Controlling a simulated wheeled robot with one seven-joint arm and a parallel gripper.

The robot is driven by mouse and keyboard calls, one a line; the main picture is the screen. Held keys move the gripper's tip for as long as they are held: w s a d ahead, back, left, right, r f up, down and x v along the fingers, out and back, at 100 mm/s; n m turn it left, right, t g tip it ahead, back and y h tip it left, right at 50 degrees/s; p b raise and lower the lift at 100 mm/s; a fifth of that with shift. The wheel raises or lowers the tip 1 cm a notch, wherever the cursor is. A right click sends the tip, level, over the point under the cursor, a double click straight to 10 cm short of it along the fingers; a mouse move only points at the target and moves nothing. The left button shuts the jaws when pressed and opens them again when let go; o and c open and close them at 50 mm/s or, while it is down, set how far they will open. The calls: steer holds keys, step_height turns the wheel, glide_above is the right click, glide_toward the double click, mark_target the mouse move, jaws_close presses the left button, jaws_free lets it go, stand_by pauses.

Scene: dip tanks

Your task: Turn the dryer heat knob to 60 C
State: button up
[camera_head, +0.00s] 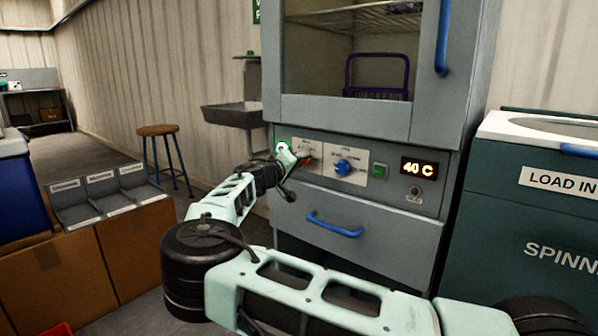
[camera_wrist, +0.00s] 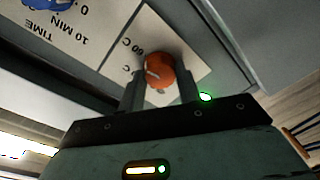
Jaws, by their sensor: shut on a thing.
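The dryer heat knob is a round orange-red knob (camera_wrist: 160,70) on a pale label plate (camera_wrist: 190,50), seen upside down in the wrist view. "60 C" is printed beside it, with another "C" partly hidden. A pale mark shows on the knob's left side. My gripper (camera_wrist: 160,88) is shut on the knob, one finger on each side. In the head view my gripper (camera_head: 300,156) is at the left part of the dryer's control panel and mostly hides the knob. The dryer display (camera_head: 419,168) reads 40 C.
A blue timer knob (camera_head: 343,167) and a green button (camera_head: 379,171) sit right of my gripper. A drawer with a blue handle (camera_head: 335,225) is below. A spinner (camera_head: 540,220) stands at right, a stool (camera_head: 160,150) and boxes (camera_head: 80,250) at left.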

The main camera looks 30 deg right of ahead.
steer(key=shift+f+m+b, duration=0.15)
steer(key=shift+m+b, duration=0.7)
steer(key=shift+m, duration=0.15)
steer(key=o, duration=1)
steer(key=shift+c, duration=0.2)
steer(key=shift+a, duration=0.1)
steer(key=p+v, duration=0.3)
steer(key=v, duration=1.4)
steer(key=shift+s+a, duration=0.1)
steer(key=shift+s, duration=0.05)
